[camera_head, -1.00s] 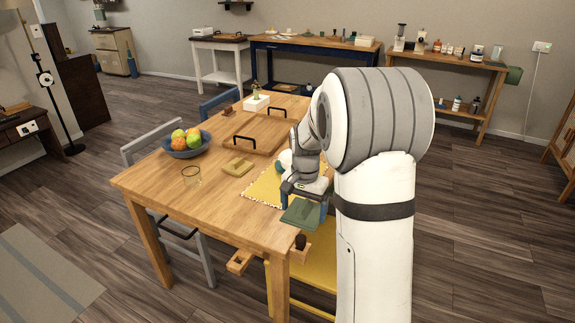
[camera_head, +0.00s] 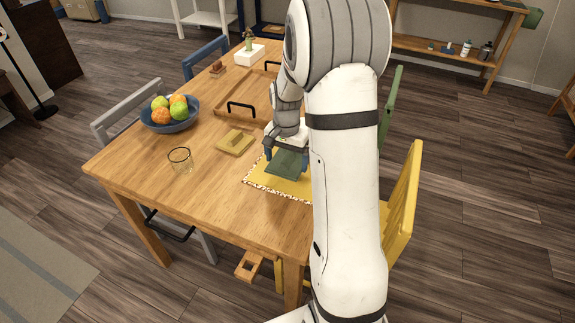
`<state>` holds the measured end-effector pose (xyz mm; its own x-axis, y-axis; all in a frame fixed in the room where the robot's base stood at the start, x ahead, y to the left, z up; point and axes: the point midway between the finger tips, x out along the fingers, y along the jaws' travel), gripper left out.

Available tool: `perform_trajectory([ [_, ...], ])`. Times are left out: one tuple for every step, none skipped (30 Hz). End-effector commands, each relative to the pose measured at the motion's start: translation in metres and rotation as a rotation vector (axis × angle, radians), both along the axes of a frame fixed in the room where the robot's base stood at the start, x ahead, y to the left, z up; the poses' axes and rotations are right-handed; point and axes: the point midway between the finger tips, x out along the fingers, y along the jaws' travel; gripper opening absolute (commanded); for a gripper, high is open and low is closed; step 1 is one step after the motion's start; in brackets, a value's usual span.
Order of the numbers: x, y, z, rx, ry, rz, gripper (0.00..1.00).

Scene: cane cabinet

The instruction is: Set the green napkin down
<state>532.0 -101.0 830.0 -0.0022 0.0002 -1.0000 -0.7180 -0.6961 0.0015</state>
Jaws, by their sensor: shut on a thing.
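The green napkin (camera_head: 287,166) is a flat dark green piece over the yellow placemat (camera_head: 258,179) on the wooden table. My gripper (camera_head: 286,154) is shut on the napkin's far side, with one blue finger showing at each side. I cannot tell whether the napkin touches the placemat or hangs just above it. My arm hides the right part of the placemat.
A drinking glass (camera_head: 180,160), a blue fruit bowl (camera_head: 170,122) and a folded yellowish piece (camera_head: 236,142) stand left of the placemat. A wooden tray (camera_head: 243,95) lies behind. A yellow chair (camera_head: 402,205) is at the right. The table's front left is clear.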

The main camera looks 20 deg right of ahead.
Motion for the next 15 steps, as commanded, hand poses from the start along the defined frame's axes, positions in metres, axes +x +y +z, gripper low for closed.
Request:
perform_trajectory([
  [0.000, 0.001, -0.003, 0.000, 0.000, 0.002, 0.68],
  [0.000, 0.001, -0.005, 0.001, 0.001, 0.003, 0.68],
  [0.000, 0.002, -0.008, 0.001, 0.001, 0.004, 0.68],
  [0.000, 0.002, -0.011, 0.000, 0.001, 0.005, 0.68],
  [0.000, 0.002, -0.016, 0.001, 0.002, 0.006, 0.68],
  [0.000, 0.003, -0.022, 0.001, 0.004, 0.006, 0.68],
  [0.000, 0.003, -0.026, 0.001, 0.004, 0.007, 0.68],
  [0.000, 0.003, -0.031, 0.000, 0.003, 0.007, 0.68],
  [0.000, 0.003, -0.036, 0.001, 0.004, 0.008, 0.68],
  [0.000, 0.003, -0.039, 0.001, 0.002, 0.008, 0.68],
  [0.000, 0.003, -0.040, 0.000, 0.000, 0.008, 0.68],
  [0.001, 0.004, -0.041, -0.001, -0.001, 0.008, 0.68],
  [0.001, 0.004, -0.040, 0.000, -0.001, 0.008, 0.68],
  [0.001, 0.004, -0.040, 0.000, -0.001, 0.009, 0.68],
  [0.001, 0.004, -0.040, 0.000, -0.001, 0.009, 0.68],
])
